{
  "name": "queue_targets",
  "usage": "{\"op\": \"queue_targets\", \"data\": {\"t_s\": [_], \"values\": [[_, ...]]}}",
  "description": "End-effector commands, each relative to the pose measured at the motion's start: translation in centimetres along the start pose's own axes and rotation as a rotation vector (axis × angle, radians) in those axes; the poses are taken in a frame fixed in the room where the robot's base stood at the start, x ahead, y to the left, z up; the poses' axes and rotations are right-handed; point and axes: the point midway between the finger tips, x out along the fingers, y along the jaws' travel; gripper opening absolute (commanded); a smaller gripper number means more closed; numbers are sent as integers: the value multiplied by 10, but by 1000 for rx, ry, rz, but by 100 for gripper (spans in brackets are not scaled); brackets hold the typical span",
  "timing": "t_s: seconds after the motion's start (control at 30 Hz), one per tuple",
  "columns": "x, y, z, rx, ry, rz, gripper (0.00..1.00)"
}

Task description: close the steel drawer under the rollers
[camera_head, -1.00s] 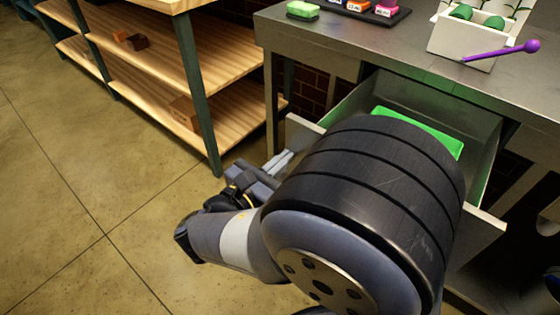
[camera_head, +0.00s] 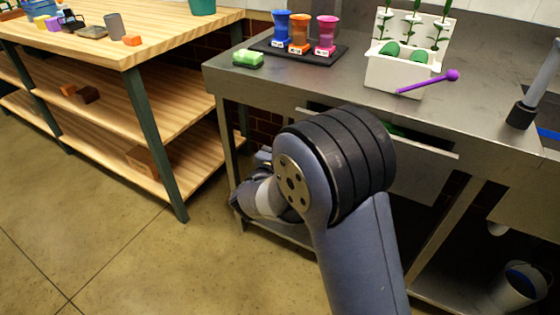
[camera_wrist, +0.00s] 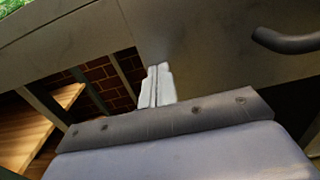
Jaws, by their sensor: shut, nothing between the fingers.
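The steel drawer (camera_head: 425,178) is under the steel worktable, partly hidden behind my arm in the head view. Its top edge stands out a little from the table, and a sliver of something green (camera_head: 402,131) shows inside. In the wrist view the drawer's grey front (camera_wrist: 215,55) fills the upper right, with a dark bar handle (camera_wrist: 285,41) on it. My gripper (camera_wrist: 157,68) is shut and empty, its pale fingertips at the left part of the front; I cannot tell whether they touch. In the head view my arm mostly hides the gripper. I see no rollers.
A wooden shelf unit (camera_head: 150,45) stands left. A bucket (camera_head: 520,285) is lower right. Floor at left is clear.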

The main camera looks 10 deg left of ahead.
Motion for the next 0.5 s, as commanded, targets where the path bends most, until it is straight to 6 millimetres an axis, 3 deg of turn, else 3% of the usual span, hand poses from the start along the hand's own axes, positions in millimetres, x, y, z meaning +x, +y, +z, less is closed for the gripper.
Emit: {"op": "queue_targets", "data": {"t_s": [0.2,0.5], "values": [[34,0,0,-1,0,-2,0],[50,0,1,0,-1,0,0]]}}
